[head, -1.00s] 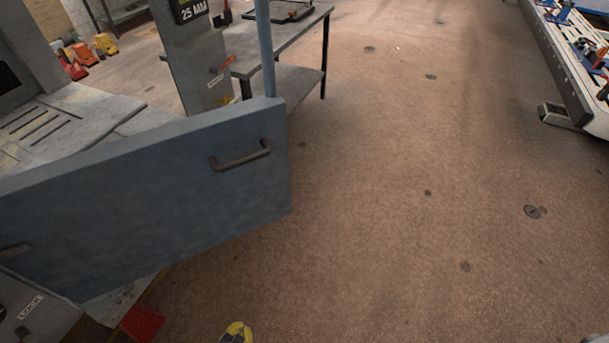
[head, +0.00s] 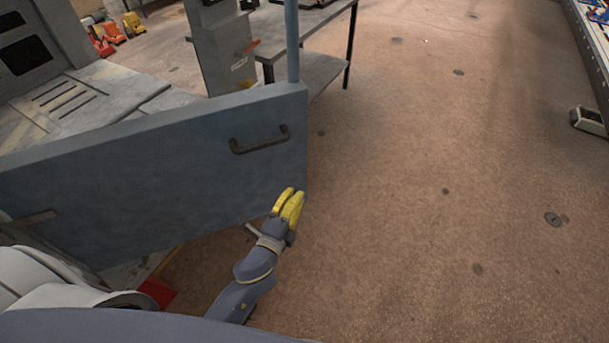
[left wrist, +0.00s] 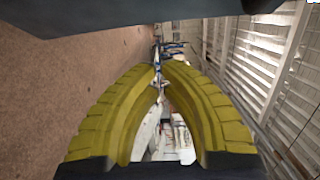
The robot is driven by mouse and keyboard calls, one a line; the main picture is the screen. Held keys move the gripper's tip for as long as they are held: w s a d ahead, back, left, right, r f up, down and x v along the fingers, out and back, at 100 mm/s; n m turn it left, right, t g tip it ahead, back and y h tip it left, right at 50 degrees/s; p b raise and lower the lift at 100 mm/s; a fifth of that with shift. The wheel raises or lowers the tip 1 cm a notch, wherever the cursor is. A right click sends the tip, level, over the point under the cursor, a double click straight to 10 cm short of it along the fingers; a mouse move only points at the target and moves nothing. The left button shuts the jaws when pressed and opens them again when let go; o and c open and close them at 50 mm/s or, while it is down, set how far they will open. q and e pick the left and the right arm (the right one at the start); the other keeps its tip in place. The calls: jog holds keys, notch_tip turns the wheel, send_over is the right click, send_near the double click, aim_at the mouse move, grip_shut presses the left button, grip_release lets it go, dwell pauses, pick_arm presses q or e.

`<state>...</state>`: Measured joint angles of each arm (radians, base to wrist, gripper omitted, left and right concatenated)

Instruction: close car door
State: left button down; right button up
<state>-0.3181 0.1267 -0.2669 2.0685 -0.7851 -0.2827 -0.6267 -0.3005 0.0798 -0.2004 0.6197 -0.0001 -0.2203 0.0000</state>
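The blue-grey car door (head: 150,185) stands swung out across the left half of the head view, with its free right end over open floor. A dark bar handle (head: 259,140) is near its upper right corner. My left gripper (head: 291,201), with yellow fingers, is in front of the door's lower right corner. I cannot tell whether it touches the door. In the left wrist view its fingers (left wrist: 159,70) curve together at the tips with nothing held. My right gripper is not in view.
Behind the door are a grey slatted surface (head: 85,95) and a grey metal table (head: 325,70). A red object (head: 157,291) lies on the floor below the door. A long bench (head: 590,50) stands at the right edge.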

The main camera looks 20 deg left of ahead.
pick_arm(q)
send_near(303, 162)
jog(key=w+d+r, duration=0.4)
jog(key=shift+w+a+f, duration=0.2)
jog(key=shift+w+a, duration=0.85)
jog(key=shift+w, duration=0.35)
